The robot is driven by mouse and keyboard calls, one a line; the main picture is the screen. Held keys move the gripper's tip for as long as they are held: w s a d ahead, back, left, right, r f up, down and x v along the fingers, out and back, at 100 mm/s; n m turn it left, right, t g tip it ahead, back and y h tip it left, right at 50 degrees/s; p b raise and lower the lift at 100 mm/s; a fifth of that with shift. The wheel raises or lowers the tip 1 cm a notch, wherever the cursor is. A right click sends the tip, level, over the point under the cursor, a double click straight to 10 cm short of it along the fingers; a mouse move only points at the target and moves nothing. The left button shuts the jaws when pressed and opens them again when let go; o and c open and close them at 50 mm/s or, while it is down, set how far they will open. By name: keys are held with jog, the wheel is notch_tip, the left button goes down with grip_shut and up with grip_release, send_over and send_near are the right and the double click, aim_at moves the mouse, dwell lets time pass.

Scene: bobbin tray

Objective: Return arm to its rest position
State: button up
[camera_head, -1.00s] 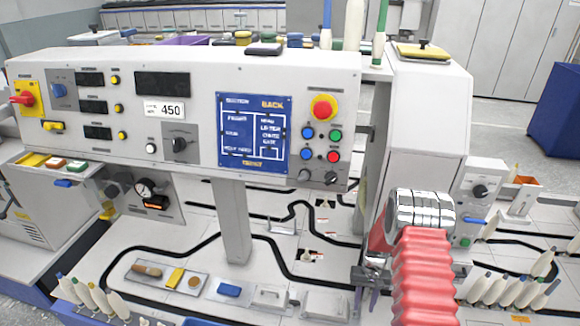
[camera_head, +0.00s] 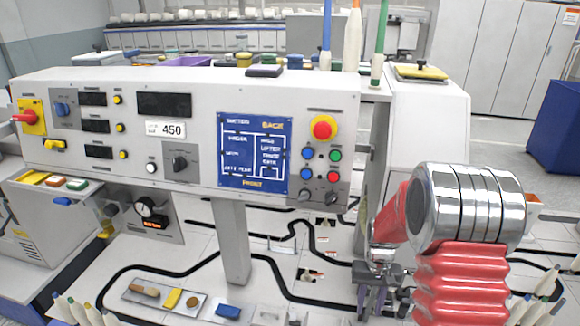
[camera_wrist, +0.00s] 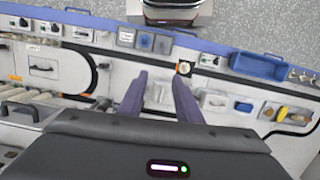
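My arm, with a red ribbed sleeve and a banded chrome joint (camera_head: 465,207), fills the lower right of the head view. The joint is raised in front of the machine's right column. My gripper (camera_head: 372,302) hangs below and left of the joint, pointing down, partly cut by the lower edge. In the wrist view my gripper (camera_wrist: 160,88) shows two purple fingers standing apart. No object is visible between them, only the pale deck beyond.
The white control panel (camera_head: 215,100) with a blue screen (camera_head: 254,155) spans the left and middle. A tray (camera_head: 150,304) with small parts lies on the black-lined deck below. In the wrist view a blue bin (camera_wrist: 262,66) lies at the upper right. A blue cabinet (camera_head: 556,122) stands far right.

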jog(key=s+a+r+t, duration=0.2)
jog(key=s+r, duration=0.5)
jog(key=r, duration=0.3)
jog(key=s+a+r+n+t, duration=0.1)
jog(key=s+a+r+t, duration=0.1)
jog(key=s+r, duration=0.5)
jog(key=s+a+r+t, duration=0.3)
jog(key=s+r, duration=0.4)
jog(key=r, duration=0.6)
jog(key=shift+r+n, duration=0.3)
jog(key=shift+c, duration=0.3)
dwell(1.0)
